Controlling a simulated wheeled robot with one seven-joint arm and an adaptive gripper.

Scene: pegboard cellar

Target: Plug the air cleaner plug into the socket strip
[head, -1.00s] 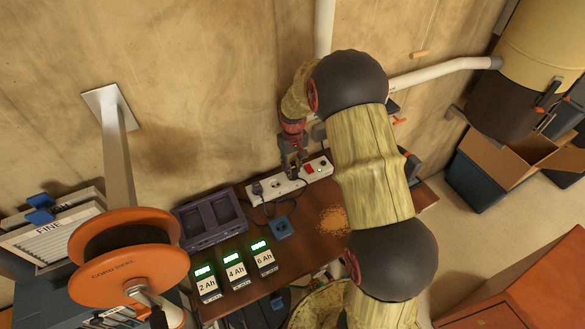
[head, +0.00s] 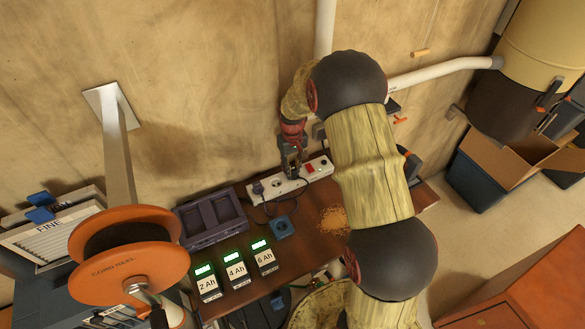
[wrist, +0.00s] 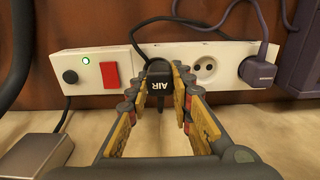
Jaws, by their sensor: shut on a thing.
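The white socket strip (head: 318,170) lies along the wall at the back of the bench. It also spans the wrist view (wrist: 205,53), with a red switch, a black button and a lit green light. My gripper (head: 291,172) is over the strip; in the wrist view its fingers (wrist: 165,85) are shut on the black plug marked AIR (wrist: 158,86). The plug is at the strip's face, between the red switch and an empty round socket (wrist: 204,68). Its pins are hidden, so I cannot tell if they are in. Its dark cord runs up and right.
A purple-grey plug (wrist: 257,72) sits in the strip's end socket. A dark charger dock (head: 211,219), several labelled battery packs (head: 237,272) and a blue socket piece (head: 282,227) are on the bench. A grey box (wrist: 37,151) lies near the strip.

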